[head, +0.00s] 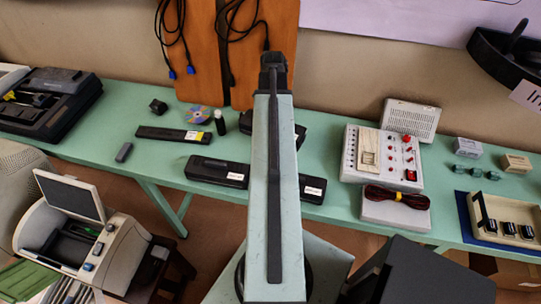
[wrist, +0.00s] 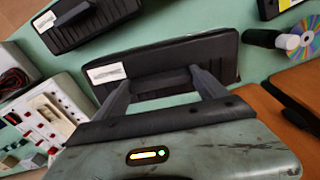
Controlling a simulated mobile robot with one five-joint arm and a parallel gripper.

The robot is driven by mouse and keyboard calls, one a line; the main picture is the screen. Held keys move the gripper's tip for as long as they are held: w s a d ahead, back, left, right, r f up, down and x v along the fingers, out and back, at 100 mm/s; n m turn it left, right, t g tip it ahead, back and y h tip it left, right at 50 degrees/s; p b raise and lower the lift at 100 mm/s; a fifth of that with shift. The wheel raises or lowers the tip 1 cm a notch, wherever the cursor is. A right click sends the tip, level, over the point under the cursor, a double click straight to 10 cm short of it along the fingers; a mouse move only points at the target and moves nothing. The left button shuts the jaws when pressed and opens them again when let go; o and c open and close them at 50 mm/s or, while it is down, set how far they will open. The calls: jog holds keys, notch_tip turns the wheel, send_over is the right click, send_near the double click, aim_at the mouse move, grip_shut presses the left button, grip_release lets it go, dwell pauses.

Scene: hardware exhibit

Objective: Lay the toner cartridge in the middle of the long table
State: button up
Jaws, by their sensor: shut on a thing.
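A black toner cartridge (wrist: 165,58) with a white label lies under my gripper (wrist: 160,82) in the wrist view. The gripper is shut on the cartridge's raised ridge, one finger at each end. In the head view my arm hides the gripper and most of this cartridge; its labelled right end (head: 300,134) shows beside the arm, over the back half of the long green table (head: 110,150). I cannot tell whether it touches the tabletop. Two similar black cartridges lie nearer the front edge, one left (head: 217,171) and one right (head: 312,188) of my arm.
A flat black bar with a yellow label (head: 173,134), a disc (head: 198,115) and a small dark bottle (head: 220,122) lie to the left. A white control panel (head: 382,156) and a cable coil (head: 396,196) stand to the right. Brown boards (head: 200,50) lean at the back.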

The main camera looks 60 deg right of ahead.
jog(key=shift+f+n, duration=0.45)
jog(key=shift+n, duration=0.75)
notch_tip(320, 180, down, 10)
jog(key=b, duration=1)
jog(key=shift+s+f+b, duration=0.1)
jog(key=shift+f+b, duration=0.1)
jog(key=shift+b, duration=0.1)
jog(key=shift+r, duration=0.25)
jog(key=shift+f, duration=0.25)
jog(key=o, duration=2)
jog(key=shift+r, duration=0.1)
notch_tip(320, 180, up, 13)
jog(key=p, duration=1.2)
jog(key=shift+f+p, duration=0.2)
jog(key=shift+p, duration=0.15)
jog(key=shift+f, duration=0.15)
